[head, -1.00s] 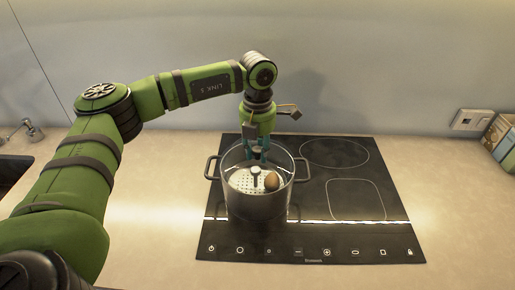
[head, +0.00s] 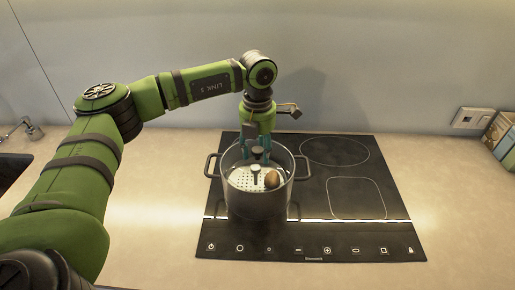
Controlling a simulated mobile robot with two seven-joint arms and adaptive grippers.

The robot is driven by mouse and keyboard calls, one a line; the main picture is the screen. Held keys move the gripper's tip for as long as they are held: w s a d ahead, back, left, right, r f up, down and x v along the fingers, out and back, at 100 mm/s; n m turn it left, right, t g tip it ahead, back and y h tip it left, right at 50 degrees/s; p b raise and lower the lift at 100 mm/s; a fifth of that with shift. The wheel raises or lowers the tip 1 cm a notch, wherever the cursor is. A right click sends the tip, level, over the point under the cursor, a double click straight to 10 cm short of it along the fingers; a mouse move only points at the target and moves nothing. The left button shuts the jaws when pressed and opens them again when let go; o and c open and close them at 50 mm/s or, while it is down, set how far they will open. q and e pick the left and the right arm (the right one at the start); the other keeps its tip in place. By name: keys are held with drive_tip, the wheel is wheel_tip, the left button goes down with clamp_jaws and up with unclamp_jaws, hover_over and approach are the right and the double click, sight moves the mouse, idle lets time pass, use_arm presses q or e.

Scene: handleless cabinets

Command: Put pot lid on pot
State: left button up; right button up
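A grey metal pot (head: 258,205) with two side handles stands on the left part of the cooktop. Inside are a pale perforated insert (head: 242,181) with a central knob and a brown rounded item (head: 272,179). A small dark knob (head: 257,153) shows above the back of the pot; it looks like that of a clear pot lid, whose glass is hard to make out. My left gripper (head: 256,152) points down over the pot's back part, its teal fingers spread apart on both sides of the dark knob. My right gripper is not in view.
The black cooktop (head: 355,200) has free burner zones to the right of the pot. A wall socket (head: 472,119) and a box (head: 500,135) are at the right edge. A tap (head: 27,130) and sink are at the far left. The counter between is clear.

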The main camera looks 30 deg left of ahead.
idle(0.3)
use_arm(q)
wheel_tip(320, 180, up, 12)
idle(0.5)
